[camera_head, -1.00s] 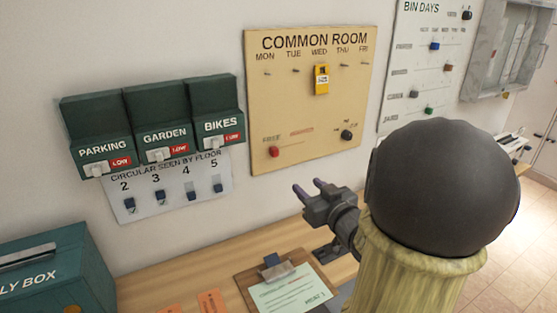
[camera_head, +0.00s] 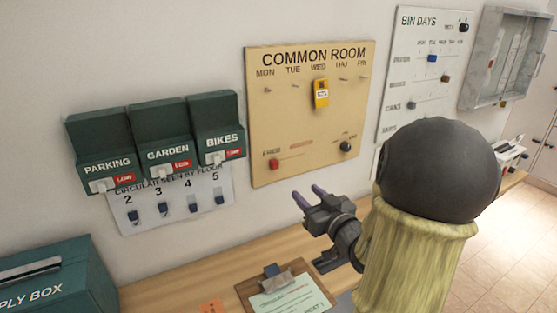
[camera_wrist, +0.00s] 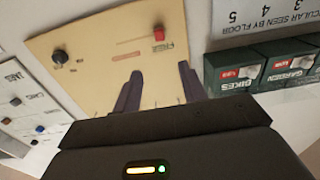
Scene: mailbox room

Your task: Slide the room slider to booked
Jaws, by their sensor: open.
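The tan COMMON ROOM board (camera_head: 262,110) hangs on the wall in the head view. Its red slider knob (camera_head: 274,164) sits at the lower left, under the word FREE. A dark round knob (camera_head: 346,146) sits at the lower right of the board. A yellow tag (camera_head: 321,92) hangs under WED. My gripper (camera_head: 309,196) is open and empty, in front of and below the board, apart from it. In the wrist view, which is upside down, my fingers (camera_wrist: 160,88) point towards the board (camera_wrist: 98,45), with the red knob (camera_wrist: 159,33) beyond them.
Green PARKING, GARDEN and BIKES boxes (camera_head: 163,141) stick out from the wall to the left, above a floor chart (camera_head: 180,207). A clipboard (camera_head: 287,292) lies on the wooden shelf (camera_head: 190,272) below. A BIN DAYS board (camera_head: 423,70) hangs to the right. A green box (camera_head: 60,280) stands at lower left.

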